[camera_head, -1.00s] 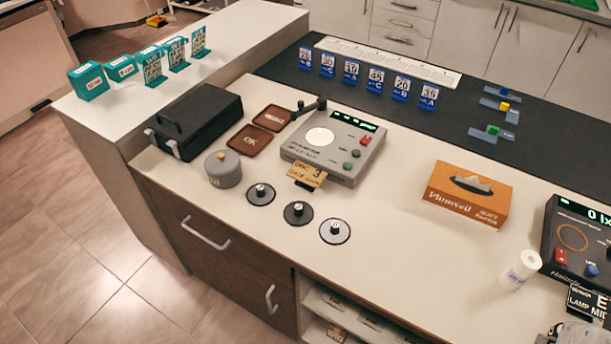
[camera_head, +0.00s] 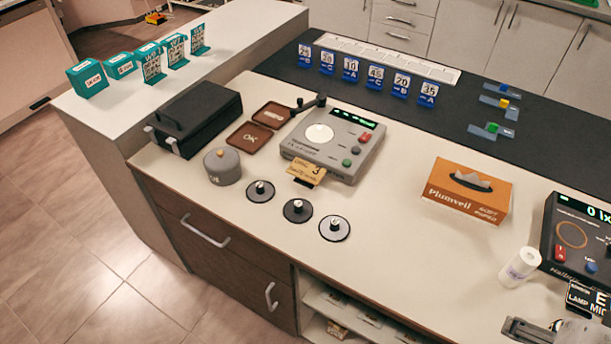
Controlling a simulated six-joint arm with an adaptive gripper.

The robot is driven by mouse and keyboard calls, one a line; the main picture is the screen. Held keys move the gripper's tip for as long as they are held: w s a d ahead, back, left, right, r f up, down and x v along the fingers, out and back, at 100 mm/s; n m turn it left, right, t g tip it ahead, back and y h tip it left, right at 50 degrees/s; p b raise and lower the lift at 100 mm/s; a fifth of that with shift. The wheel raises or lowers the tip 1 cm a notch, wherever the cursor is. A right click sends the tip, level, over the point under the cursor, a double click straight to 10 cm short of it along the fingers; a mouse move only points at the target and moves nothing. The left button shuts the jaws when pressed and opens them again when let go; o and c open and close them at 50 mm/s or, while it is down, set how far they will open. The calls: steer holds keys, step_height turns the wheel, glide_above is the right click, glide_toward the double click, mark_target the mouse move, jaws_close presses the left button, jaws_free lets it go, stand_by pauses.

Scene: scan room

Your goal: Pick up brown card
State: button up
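A tan-brown card (camera_head: 306,172) with dark print, including a "3", juts out from the front edge of a grey device (camera_head: 334,146) on the white counter. Its rear part seems to sit at or under the device; I cannot tell which. My gripper (camera_head: 530,331) shows only in part at the bottom right corner, cut off by the frame edge. It is far to the right of the card and apart from it. Its fingers are not clear enough to tell open from shut.
Three black dials (camera_head: 298,210) lie in front of the card, and a grey round pot (camera_head: 222,167) stands to its left. Brown trays (camera_head: 250,137) and a black box (camera_head: 195,118) lie further left.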

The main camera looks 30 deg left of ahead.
steer(key=o, duration=0.6)
